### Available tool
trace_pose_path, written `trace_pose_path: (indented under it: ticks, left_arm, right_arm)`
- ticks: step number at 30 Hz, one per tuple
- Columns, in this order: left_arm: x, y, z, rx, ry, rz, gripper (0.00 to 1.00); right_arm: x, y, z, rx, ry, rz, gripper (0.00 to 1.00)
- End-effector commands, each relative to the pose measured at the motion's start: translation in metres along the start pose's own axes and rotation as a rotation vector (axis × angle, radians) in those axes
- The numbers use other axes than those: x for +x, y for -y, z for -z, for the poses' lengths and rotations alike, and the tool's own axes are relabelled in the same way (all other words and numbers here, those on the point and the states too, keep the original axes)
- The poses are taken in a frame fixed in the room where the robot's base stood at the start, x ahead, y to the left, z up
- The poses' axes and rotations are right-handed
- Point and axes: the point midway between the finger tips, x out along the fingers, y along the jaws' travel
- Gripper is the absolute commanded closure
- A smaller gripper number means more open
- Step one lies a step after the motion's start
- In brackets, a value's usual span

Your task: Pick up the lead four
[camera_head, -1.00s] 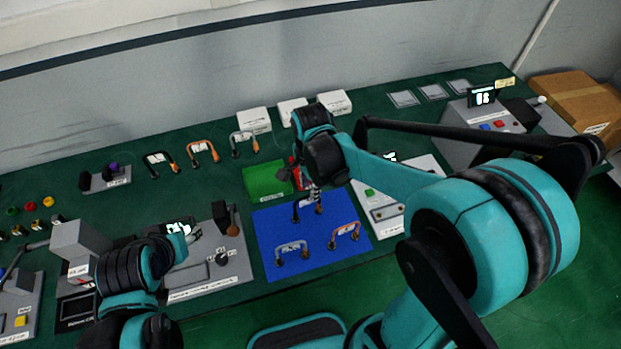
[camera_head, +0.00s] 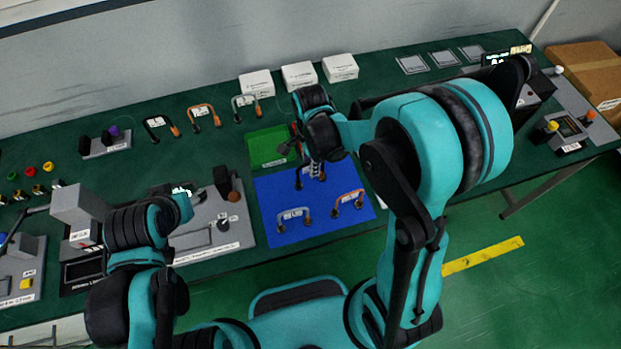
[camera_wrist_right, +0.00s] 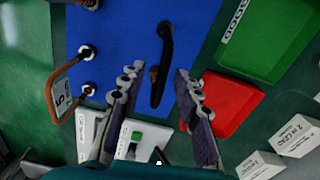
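My right gripper (camera_head: 314,168) is over the back of a blue mat (camera_head: 275,198). In the right wrist view the right gripper (camera_wrist_right: 156,74) is open, with a finger on each side of a black lead (camera_wrist_right: 163,62); I see no contact. In the head view the gripper partly hides this black lead (camera_head: 299,180). An orange lead (camera_wrist_right: 62,92) tagged 5 lies beside it on the mat; it also shows in the head view (camera_head: 348,204). A grey lead (camera_head: 294,219) lies at the mat's front left. I cannot read a four on any lead. My left gripper (camera_head: 192,192) is by the left device, its fingers unclear.
A green bin (camera_head: 268,152) stands behind the mat, with a red bin (camera_wrist_right: 226,104) beside it in the wrist view. More leads (camera_head: 203,118) and white boxes (camera_head: 299,76) line the table's back. A device (camera_head: 205,225) stands left of the mat.

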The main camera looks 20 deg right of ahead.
Motion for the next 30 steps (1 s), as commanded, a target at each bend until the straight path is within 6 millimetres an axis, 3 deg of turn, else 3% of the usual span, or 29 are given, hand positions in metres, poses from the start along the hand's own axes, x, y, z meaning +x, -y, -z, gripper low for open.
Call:
trace_pose_path:
  ticks: [1,4,5,17,20,30]
  left_arm:
    - [0.000,0.000,0.000,0.000,0.000,0.000,0.51]
    - [0.000,0.000,0.000,0.000,0.000,0.000,0.51]
    - [0.000,0.000,0.000,0.000,0.000,0.000,0.51]
    - [-0.001,0.000,0.001,0.000,0.000,0.000,0.51]
    - [-0.004,0.000,0.003,0.000,0.000,0.000,0.51]
    - [-0.020,0.000,0.014,0.000,0.000,0.000,0.51]
  right_arm:
    - [0.000,0.000,0.000,0.000,0.000,0.000,0.70]
    - [0.000,0.000,0.000,0.000,0.000,0.000,0.96]
    - [0.000,0.000,0.000,0.000,0.000,0.000,1.00]
    - [-0.003,0.000,0.000,0.000,0.000,0.000,1.00]
    - [-0.015,0.000,0.000,0.000,0.000,0.000,1.00]
    - [-0.083,0.000,0.000,0.000,0.000,0.000,1.00]
